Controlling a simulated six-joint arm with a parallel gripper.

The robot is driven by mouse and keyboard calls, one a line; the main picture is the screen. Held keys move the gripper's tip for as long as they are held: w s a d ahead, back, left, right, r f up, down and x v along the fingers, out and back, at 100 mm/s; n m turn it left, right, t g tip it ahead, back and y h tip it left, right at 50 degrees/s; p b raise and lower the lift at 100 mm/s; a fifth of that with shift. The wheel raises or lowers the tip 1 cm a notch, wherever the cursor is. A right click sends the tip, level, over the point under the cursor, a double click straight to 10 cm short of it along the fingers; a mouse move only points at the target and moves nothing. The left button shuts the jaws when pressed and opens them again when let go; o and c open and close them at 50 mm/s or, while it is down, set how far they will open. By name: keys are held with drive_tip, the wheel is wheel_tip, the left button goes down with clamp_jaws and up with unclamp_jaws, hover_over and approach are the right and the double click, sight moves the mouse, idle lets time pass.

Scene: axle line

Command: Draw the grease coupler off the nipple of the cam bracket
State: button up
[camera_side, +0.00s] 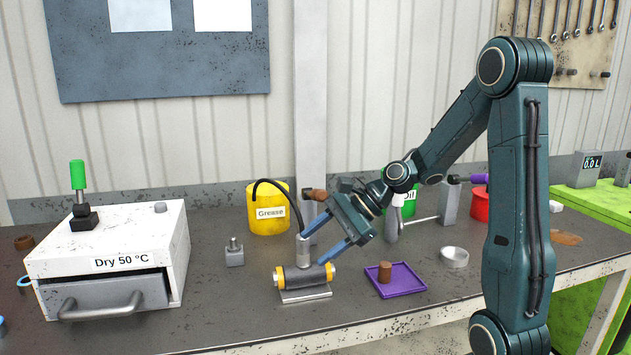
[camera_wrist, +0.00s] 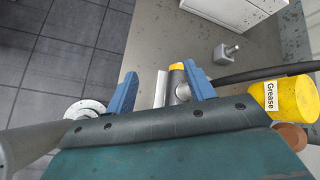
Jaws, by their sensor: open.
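The grease coupler (camera_side: 303,250) is a short grey metal cylinder standing on the cam bracket (camera_side: 312,276), with a black hose leaving its top. The bracket is a dark cylinder with yellow ends on a metal plate. The nipple is hidden under the coupler. My gripper (camera_side: 313,249) is open, its blue fingers reaching down from the upper right at the coupler. In the wrist view my gripper (camera_wrist: 162,87) shows the coupler (camera_wrist: 183,92) between the fingers, much closer to the right one. I cannot tell whether they touch. The bracket's yellow end (camera_wrist: 177,66) shows beyond.
The hose (camera_side: 277,184) arches from the yellow grease bucket (camera_side: 266,220) behind. A purple tray (camera_side: 408,283) with a brown piece lies to the right, near a metal ring (camera_side: 454,257). A small metal block (camera_side: 234,256) and the white drying oven (camera_side: 180,230) stand left.

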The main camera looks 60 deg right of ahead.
sight(303, 245)
drive_tip(key=w+d+f+m+t, duration=0.1)
drive_tip(key=w+d+m+t, duration=0.1)
drive_tip(key=d+m+t, duration=0.2)
drive_tip(key=shift+w+d+f+m+y, duration=0.2)
drive_tip(key=shift+w+d+m+y, duration=0.15)
drive_tip(key=shift+d+m, duration=1.65)
drive_tip(key=shift+w+a+m, duration=0.1)
drive_tip(key=shift+a+m, duration=0.3)
drive_tip(key=shift+a, duration=0.1)
drive_tip(key=shift+x, duration=2.85)
drive_tip(key=shift+f, duration=0.1)
clamp_jaws()
